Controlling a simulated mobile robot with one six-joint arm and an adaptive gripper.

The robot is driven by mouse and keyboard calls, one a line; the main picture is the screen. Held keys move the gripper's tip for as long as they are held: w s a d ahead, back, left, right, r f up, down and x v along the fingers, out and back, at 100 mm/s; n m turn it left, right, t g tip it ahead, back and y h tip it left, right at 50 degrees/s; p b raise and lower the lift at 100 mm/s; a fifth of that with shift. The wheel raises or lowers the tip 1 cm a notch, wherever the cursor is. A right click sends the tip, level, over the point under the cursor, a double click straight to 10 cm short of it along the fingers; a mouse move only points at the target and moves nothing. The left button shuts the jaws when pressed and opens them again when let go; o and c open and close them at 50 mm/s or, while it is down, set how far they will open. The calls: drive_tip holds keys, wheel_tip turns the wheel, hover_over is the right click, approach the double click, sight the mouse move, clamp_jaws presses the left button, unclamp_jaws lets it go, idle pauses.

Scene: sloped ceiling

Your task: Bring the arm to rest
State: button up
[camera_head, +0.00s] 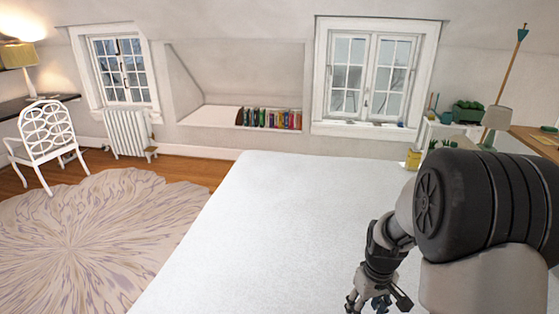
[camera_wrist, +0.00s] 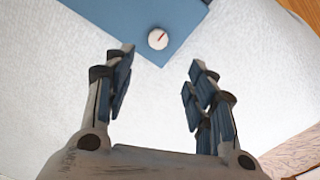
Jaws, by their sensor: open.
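My gripper (camera_head: 380,303) hangs at the lower right of the head view, at the end of my bent arm, over the white bed-like surface (camera_head: 260,220). In the wrist view my gripper (camera_wrist: 161,68) has its fingers spread wide with nothing between them. Beyond the fingertips lies a flat blue item (camera_wrist: 125,20) on the white surface. A small round white object with a red mark (camera_wrist: 157,39) is on the blue item near its corner. My arm hides part of the right side in the head view.
A white chair (camera_head: 45,140), a radiator (camera_head: 128,133) and a patterned rug (camera_head: 100,235) are at the left. Books (camera_head: 268,118) stand in the back niche. A shelf with plants (camera_head: 466,112) and a wooden table top (camera_head: 540,140) are at the right. The white surface's left half is clear.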

drive_tip(key=s+a+r+t, duration=0.1)
drive_tip(key=s+a+r, duration=0.3)
drive_tip(key=r, duration=0.4)
drive_tip(key=s+a+r+t, duration=0.1)
drive_tip(key=s+a+r, duration=0.2)
drive_tip(key=r, duration=0.6)
drive_tip(key=s+a+r+m+t, duration=0.1)
drive_tip(key=s+a+r, duration=0.1)
drive_tip(key=s, duration=0.4)
drive_tip(key=s+a+r+t, duration=0.1)
drive_tip(key=s+a+r, duration=0.2)
drive_tip(key=s, duration=0.3)
drive_tip(key=shift+s+m, duration=0.3)
drive_tip(key=shift+m, duration=0.1)
drive_tip(key=shift+c, duration=0.2)
